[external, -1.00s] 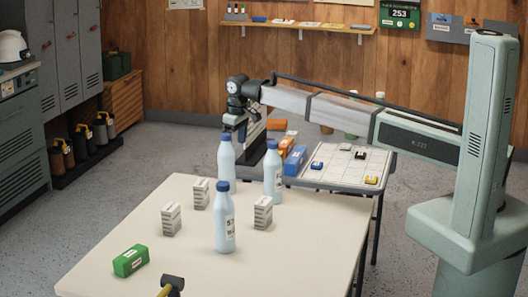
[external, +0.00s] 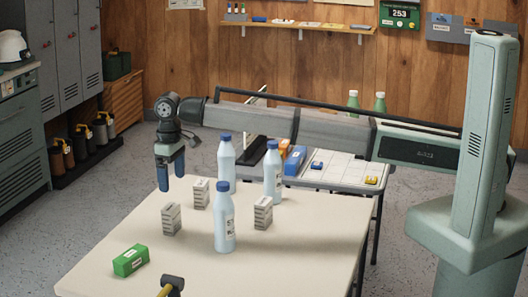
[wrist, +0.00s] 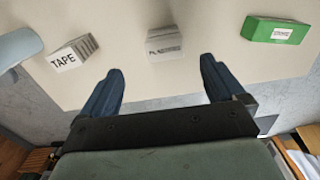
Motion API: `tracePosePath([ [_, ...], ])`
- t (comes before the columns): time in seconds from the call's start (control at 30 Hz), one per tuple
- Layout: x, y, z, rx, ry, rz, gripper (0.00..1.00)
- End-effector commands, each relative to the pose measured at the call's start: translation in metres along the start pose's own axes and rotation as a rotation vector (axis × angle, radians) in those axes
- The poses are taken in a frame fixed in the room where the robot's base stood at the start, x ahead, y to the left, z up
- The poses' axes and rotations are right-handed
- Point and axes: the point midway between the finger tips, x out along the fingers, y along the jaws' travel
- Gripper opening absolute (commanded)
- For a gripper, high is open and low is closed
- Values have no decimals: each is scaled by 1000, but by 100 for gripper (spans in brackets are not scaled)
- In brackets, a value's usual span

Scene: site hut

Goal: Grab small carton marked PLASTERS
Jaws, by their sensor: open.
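A small white-and-grey carton (wrist: 165,42) lies ahead between my fingers in the wrist view; its small label seems to read PLASTERS, though it is blurred. By its place, it matches the front-left carton (external: 171,219) in the external view. My gripper (external: 170,175) is open, points down and is empty above the table's far left side, above and behind that carton. In the wrist view my gripper (wrist: 161,68) has its fingers spread apart, short of the carton and not touching it. A similar carton (wrist: 74,54) marked TAPE stands to its left.
A green carton (external: 130,260) lies near the front left, and a hammer (external: 171,285) at the front edge. Another white carton (external: 263,213) and several blue-capped bottles (external: 224,220) stand to the right. A side table (external: 345,168) with small items is behind.

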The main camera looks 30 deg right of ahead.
Motion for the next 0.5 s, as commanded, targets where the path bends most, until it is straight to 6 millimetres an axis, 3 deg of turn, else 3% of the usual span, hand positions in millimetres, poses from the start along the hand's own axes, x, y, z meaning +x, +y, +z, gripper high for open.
tracePosePath([
  [0.17, 11, -2, 1, 0, -2, 0, 96],
  [0.5, 65, -1, 0, 0, -3, 0, 96],
])
